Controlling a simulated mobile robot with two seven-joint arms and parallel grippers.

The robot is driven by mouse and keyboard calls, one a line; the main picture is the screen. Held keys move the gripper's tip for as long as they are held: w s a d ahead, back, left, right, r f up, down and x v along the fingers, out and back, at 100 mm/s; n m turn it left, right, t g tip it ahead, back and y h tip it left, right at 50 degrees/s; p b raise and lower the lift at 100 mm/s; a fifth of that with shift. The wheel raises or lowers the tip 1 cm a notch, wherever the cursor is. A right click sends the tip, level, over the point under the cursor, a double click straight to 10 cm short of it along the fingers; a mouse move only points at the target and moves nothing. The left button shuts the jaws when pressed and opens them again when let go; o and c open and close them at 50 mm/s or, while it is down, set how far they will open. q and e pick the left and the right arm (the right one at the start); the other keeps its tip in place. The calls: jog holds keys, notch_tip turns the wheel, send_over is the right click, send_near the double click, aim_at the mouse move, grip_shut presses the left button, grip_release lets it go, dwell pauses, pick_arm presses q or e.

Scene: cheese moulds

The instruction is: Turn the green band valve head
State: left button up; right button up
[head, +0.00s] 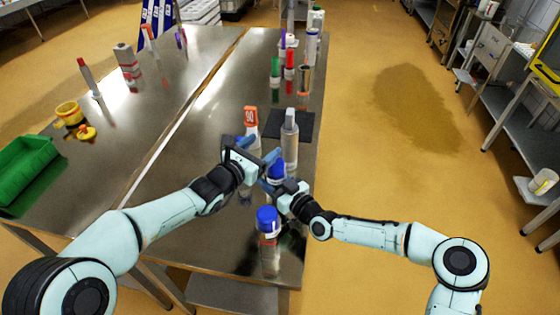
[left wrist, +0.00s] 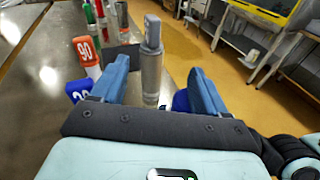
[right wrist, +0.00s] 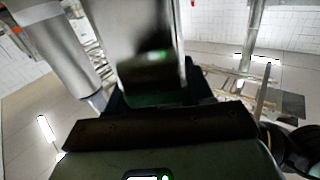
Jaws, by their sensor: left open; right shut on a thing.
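My left gripper (head: 259,151) is open above the near right part of the steel table. In the left wrist view its blue fingers (left wrist: 158,85) are apart, with a grey cylinder with a pale upright top (left wrist: 151,62) seen beyond them. My right gripper (head: 279,186) is lower and is shut on a metal cylinder (right wrist: 150,40), which fills the middle of the right wrist view and has a dark green tint low down. A blue top (head: 276,172) shows just above that gripper. A green-bodied item (head: 275,67) stands farther back. I cannot tell which thing has the green band.
An orange-topped item (head: 250,116) stands just beyond my left gripper. A blue-capped clear container (head: 267,219) stands near the front edge. A red item (head: 289,60) and several bottles stand at the back. A green crate (head: 22,172) is at far left.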

aim_at(280, 162)
pick_arm(q)
jog(key=s+a+f+h, duration=0.3)
jog(key=s+f, duration=0.2)
jog(key=s, duration=0.4)
jog(key=x, duration=1.1)
jog(key=shift+w+d+r, duration=0.1)
jog(key=shift+w+d, duration=0.05)
jog(key=shift+d, duration=0.25)
jog(key=c, duration=1)
